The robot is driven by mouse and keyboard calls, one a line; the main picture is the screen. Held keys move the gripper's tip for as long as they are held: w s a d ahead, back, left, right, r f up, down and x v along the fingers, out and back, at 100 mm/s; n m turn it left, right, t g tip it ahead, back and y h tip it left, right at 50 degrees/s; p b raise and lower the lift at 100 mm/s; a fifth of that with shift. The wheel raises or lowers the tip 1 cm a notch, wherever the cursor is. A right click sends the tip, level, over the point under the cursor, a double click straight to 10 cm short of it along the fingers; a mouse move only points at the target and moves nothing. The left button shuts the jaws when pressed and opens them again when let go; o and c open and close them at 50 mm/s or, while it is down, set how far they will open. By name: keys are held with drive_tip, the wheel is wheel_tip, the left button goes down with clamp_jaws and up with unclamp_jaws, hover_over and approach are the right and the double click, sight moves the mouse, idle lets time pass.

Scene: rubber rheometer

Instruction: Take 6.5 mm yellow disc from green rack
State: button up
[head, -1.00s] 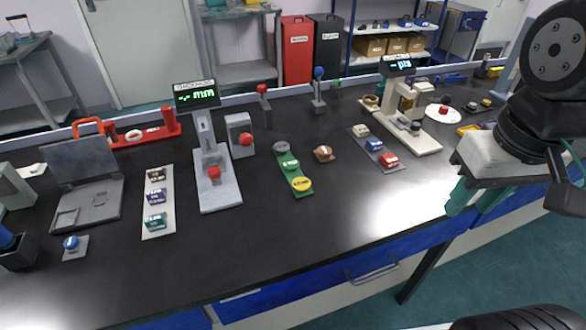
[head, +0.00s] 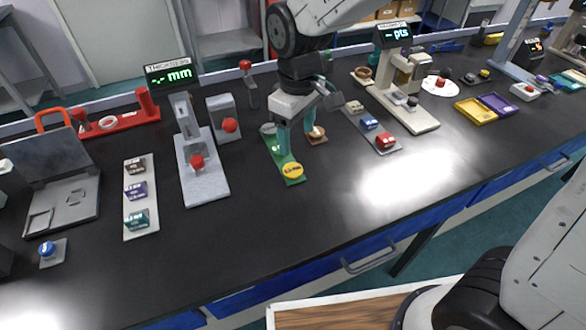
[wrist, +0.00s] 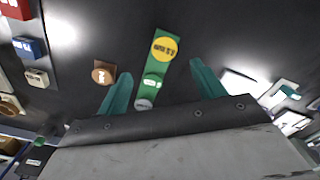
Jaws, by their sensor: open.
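The green rack (head: 275,150) lies on the black bench, and it also shows in the wrist view (wrist: 157,65). The yellow disc (head: 292,170) sits at its near end; in the wrist view the disc (wrist: 164,48) is marked 6.5 mm. A green disc (wrist: 153,80) and a grey disc (wrist: 144,104) sit further along the rack. My gripper (head: 299,143) is open and empty above the rack, its teal fingers pointing down. In the wrist view my gripper (wrist: 156,80) has its fingers either side of the rack, with the yellow disc beyond the fingertips.
A brown piece (head: 316,132) on a small base stands right of the rack. The thickness gauge (head: 203,180) stands to the left, and a grey rack with blue and red pieces (head: 388,151) to the right. The bench in front of the green rack is clear.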

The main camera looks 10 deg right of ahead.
sight(292, 169)
drive_tip(key=shift+w+a+f, duration=0.2)
drive_tip(key=shift+a+f, duration=0.5)
drive_tip(key=shift+f, duration=0.2)
drive_tip(key=f, duration=0.7)
drive_tip(key=shift+s+d+f, duration=0.1)
drive_tip(key=shift+s+d, duration=0.1)
drive_tip(key=shift+f, duration=0.25)
drive_tip(key=c, duration=1.1)
